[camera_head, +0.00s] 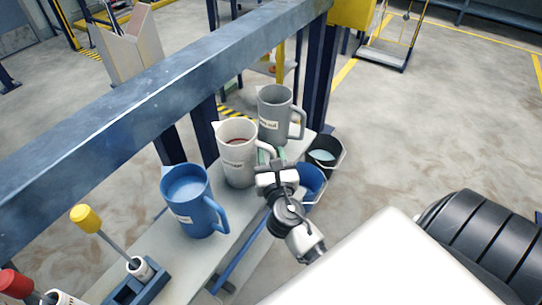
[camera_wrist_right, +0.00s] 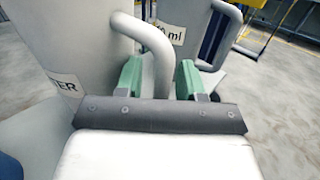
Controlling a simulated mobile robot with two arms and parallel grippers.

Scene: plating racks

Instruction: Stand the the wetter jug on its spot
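The pale jug (camera_head: 237,152) in the middle of the row stands upright on the bench shelf, with reddish-brown liquid inside. Its label is partly cut off in the right wrist view (camera_wrist_right: 68,88) and ends in "TER". My right gripper (camera_head: 268,160) is at this jug's handle. In the right wrist view its green fingers (camera_wrist_right: 160,78) are on either side of the handle (camera_wrist_right: 161,60), with gaps visible, so it looks open around it. My left gripper is not in view. I cannot make out a marked spot for the jug.
A blue jug (camera_head: 190,205) stands nearer and a grey jug (camera_head: 275,115) farther along the shelf (camera_head: 230,240). A dark bucket (camera_head: 325,152) and a blue bucket (camera_head: 312,183) stand beside it. A thick blue beam (camera_head: 130,105) runs behind the jugs. Brushes in holders (camera_head: 140,268) are front left.

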